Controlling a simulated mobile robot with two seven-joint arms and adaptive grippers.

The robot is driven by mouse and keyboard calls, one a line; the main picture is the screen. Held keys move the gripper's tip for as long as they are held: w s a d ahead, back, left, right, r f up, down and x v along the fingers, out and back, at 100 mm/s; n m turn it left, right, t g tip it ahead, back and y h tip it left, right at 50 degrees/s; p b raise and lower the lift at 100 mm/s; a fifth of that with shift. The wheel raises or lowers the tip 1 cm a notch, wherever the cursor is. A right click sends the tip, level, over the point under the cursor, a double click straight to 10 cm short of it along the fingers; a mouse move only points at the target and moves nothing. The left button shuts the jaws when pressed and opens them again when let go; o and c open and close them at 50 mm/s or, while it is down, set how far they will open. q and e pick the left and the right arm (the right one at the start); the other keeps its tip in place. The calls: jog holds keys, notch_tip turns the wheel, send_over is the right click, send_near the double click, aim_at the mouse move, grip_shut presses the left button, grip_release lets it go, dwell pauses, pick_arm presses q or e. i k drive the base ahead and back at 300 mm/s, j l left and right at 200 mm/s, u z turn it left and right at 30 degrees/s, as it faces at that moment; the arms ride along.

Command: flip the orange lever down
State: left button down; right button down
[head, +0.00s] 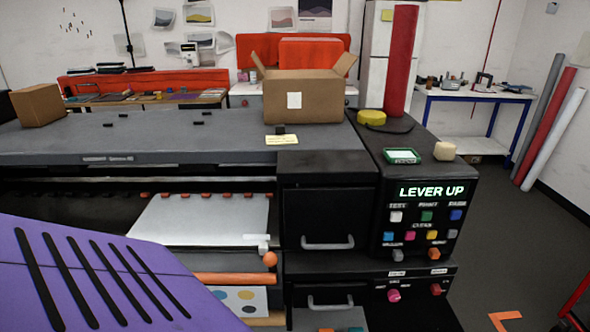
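The large dark printer (190,157) fills the middle of the head view. A round orange knob (270,258), which looks like the end of the orange lever, sits at the right end of the printer's open front, just left of the black drawer unit. A small white piece is directly above it. Neither of my grippers shows in this view, so nothing is seen touching the lever.
A white sheet (205,218) lies in the printer opening above an orange roller (235,279). A purple slotted shape (90,280) covers the lower left. A drawer handle (327,244) juts out right of the knob. An open cardboard box (330,100) stands on top.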

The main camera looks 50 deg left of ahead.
aim_at(270, 259)
jog(key=j+u, duration=0.15)
jog(key=u, duration=1.1)
